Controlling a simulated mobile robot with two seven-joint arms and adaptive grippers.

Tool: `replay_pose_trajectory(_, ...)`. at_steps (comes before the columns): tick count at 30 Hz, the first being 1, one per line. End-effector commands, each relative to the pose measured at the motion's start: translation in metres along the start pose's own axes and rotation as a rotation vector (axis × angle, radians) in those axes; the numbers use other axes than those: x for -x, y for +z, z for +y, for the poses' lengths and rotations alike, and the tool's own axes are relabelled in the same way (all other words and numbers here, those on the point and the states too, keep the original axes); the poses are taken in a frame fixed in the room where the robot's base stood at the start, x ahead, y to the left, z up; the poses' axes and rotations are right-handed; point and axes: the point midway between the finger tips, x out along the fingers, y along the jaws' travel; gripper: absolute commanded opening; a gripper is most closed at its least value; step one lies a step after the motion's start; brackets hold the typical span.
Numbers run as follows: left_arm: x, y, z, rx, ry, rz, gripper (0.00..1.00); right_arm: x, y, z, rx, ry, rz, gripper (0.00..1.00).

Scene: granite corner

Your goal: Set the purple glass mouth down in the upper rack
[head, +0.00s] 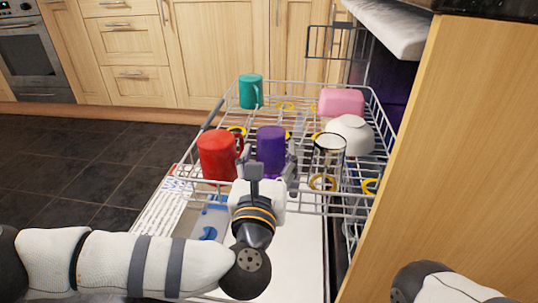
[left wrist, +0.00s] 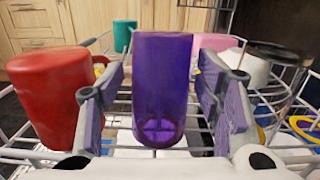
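The purple glass (head: 270,145) stands upright in the upper rack (head: 300,205) of the dishwasher, just right of a red mug. My left gripper (head: 267,160) reaches in from the front with one finger on each side of it. In the left wrist view the purple glass (left wrist: 162,85) is between the fingers of my left gripper (left wrist: 160,68). A narrow gap shows on the left side, so the fingers look open around it. I cannot tell clearly which end of the glass is up. My right gripper is out of view.
The red mug (head: 217,156) is close by the left finger. A clear glass with a dark rim (head: 329,152) stands to the right. A white bowl (head: 352,134), pink item (head: 341,102) and teal mug (head: 251,91) sit farther back. A wooden panel (head: 450,150) bounds the right side.

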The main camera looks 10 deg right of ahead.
Motion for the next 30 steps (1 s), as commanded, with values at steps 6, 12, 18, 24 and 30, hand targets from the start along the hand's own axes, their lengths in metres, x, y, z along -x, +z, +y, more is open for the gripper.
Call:
replay_pose_trajectory(6, 0.006, -0.033, 0.005, -0.025, 0.002, 0.065, 0.75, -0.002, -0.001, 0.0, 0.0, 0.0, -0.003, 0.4)
replay_pose_trajectory(12, 0.036, -0.027, 0.002, -0.018, -0.007, 0.056, 0.75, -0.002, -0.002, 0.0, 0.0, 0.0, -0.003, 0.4)
replay_pose_trajectory(18, 0.091, -0.014, -0.001, -0.009, -0.011, 0.033, 0.75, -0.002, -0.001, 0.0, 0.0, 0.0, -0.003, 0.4)
replay_pose_trajectory(24, 0.121, -0.003, -0.001, -0.005, -0.006, 0.007, 0.75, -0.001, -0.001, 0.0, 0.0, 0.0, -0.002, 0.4)
replay_pose_trajectory(30, 0.126, 0.002, -0.001, -0.002, -0.002, -0.003, 0.75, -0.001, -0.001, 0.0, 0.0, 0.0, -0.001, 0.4)
